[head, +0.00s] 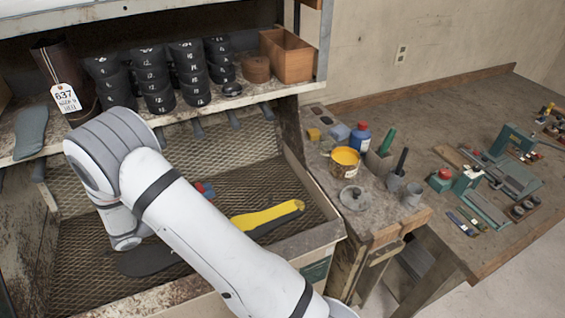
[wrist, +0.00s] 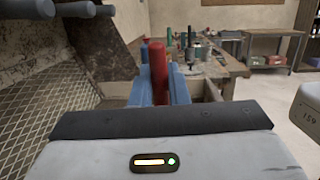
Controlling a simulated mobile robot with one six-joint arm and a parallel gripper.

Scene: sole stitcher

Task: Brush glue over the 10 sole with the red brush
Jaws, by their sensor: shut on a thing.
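My gripper (wrist: 162,82) is shut on the red brush (wrist: 158,58); its red handle stands up between the blue fingers in the wrist view. In the head view my gripper (head: 206,192) shows only as a bit of blue with red behind my arm, over the mesh bench; the bristles are hidden. A sole (head: 267,217) with yellow over much of its top lies on the mesh to the right of my gripper. A dark sole (head: 150,262) lies at the front left, partly behind my arm. No size number is readable on either. An open pot of yellow glue (head: 345,157) stands on the side bench.
The pot's lid (head: 354,197), a blue bottle (head: 360,137) and grey cups stand by the glue. A shelf (head: 262,92) above the mesh holds numbered black cups (head: 155,82), a tagged boot (head: 62,72) and a wooden box (head: 287,54). The tray's raised front edge (head: 310,240) borders the mesh.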

